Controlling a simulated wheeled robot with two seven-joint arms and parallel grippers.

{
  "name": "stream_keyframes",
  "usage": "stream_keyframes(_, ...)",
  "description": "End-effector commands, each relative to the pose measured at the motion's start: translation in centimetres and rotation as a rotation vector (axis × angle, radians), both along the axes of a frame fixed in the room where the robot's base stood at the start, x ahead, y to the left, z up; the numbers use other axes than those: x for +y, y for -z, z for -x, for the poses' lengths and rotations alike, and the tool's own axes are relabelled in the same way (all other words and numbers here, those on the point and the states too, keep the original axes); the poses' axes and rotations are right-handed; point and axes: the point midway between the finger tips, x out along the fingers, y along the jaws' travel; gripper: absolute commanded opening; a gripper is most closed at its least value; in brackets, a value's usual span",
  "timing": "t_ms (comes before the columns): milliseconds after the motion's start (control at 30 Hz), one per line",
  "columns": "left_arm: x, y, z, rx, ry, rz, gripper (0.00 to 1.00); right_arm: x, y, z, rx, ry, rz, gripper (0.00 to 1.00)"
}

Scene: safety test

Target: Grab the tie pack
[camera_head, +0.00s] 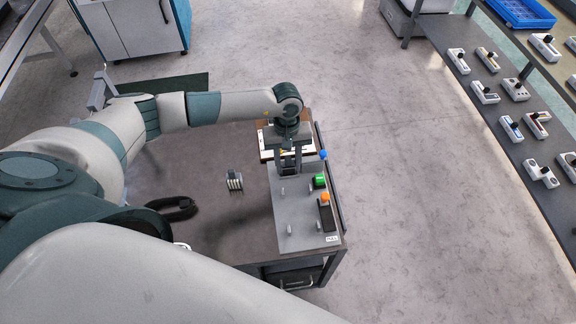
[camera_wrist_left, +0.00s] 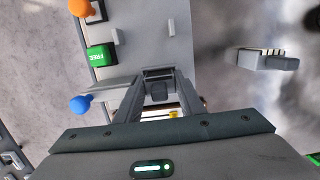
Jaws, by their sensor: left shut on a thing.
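My left gripper (camera_head: 290,170) points down over the left part of the grey panel on the table, near its far end. In the left wrist view its fingers (camera_wrist_left: 158,90) are closed around a small dark block, partly hidden by them. I cannot tell whether this block is the tie pack. A small grey block with pale strips (camera_head: 235,181) lies apart on the dark table, left of the panel. It also shows in the left wrist view (camera_wrist_left: 265,60), clear of the fingers. My right gripper is out of view.
The grey panel (camera_head: 296,225) carries an orange knob (camera_head: 325,197), a green button (camera_head: 319,180), a blue knob (camera_head: 323,155) and small pegs. A black looped object (camera_head: 174,208) lies at the table's left. A shelf (camera_head: 483,65) with several small devices stands at the right.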

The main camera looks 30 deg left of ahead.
Motion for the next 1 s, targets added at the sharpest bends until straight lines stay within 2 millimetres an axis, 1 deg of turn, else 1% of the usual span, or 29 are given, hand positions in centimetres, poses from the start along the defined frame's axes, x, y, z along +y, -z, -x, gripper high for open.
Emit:
stream_keyframes(267, 0.1, -0.6, -0.1, -0.001, 0.0, -0.001, 0.12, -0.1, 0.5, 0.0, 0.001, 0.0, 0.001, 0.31)
stream_keyframes(367, 0.1, -1.4, -0.1, -0.004, 0.001, 0.0, 0.12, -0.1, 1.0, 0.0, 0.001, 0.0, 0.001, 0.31)
stream_keyframes(467, 0.0, -2.6, -0.2, -0.004, 0.002, 0.001, 0.12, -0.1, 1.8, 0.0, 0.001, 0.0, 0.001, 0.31)
stream_keyframes(533, 0.1, -3.8, -0.2, -0.006, 0.002, 0.0, 0.12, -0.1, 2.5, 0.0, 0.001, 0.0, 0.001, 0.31)
stream_keyframes(800, -5.3, -6.9, 1.2, -0.004, 0.006, 0.004, 0.12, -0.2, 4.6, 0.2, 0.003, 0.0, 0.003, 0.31)
stream_keyframes(867, -6.5, -7.6, 1.5, -0.004, 0.006, 0.003, 0.12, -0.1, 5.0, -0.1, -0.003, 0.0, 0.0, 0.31)
stream_keyframes(900, -7.2, -8.1, 1.8, -0.006, 0.006, 0.003, 0.12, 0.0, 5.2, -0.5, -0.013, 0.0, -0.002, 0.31)
stream_keyframes(933, -7.6, -8.4, 1.9, -0.004, 0.006, 0.002, 0.12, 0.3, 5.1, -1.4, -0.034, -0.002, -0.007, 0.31)
stream_keyframes(1000, -8.5, -9.0, 2.1, -0.003, 0.005, 0.002, 0.12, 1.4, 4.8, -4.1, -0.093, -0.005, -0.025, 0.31)
